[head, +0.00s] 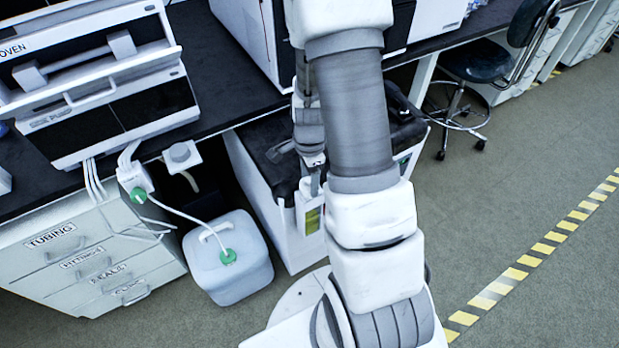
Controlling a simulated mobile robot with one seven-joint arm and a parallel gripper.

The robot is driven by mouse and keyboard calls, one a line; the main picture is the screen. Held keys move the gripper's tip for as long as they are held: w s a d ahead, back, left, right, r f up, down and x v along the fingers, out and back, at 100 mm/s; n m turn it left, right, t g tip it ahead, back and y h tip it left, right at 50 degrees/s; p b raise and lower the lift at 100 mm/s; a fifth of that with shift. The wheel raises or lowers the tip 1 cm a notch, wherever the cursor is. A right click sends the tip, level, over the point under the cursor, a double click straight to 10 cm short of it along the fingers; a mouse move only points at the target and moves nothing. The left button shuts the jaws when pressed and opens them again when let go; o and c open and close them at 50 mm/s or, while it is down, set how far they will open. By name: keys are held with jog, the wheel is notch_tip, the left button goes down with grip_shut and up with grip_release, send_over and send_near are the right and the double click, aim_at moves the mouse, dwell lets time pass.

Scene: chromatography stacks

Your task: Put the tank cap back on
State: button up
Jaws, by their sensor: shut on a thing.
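A pale bluish-white tank (225,285) stands on the floor between the drawer cabinet and a white machine. A green cap or fitting (228,257) shows on the tank, with a white tube running to it. Another green piece (138,196) is on a white fitting by the cabinet's upper corner. My gripper (314,184) points down at the near side of the machine, right of the tank and apart from it. It is partly hidden by my arm.
The white machine (262,208) with a dark top stands close under my gripper. A drawer cabinet (70,265) is at left, below the dark bench (225,85) carrying an oven unit (100,95). A stool (478,65) stands at back right. The floor at right is clear.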

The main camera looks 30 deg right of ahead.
jog(key=o, duration=1.4)
jog(key=shift+o, duration=0.3)
jog(key=shift+r, duration=0.1)
jog(key=shift+r+p, duration=2.95)
jog(key=shift+r, duration=0.5)
grip_shut()
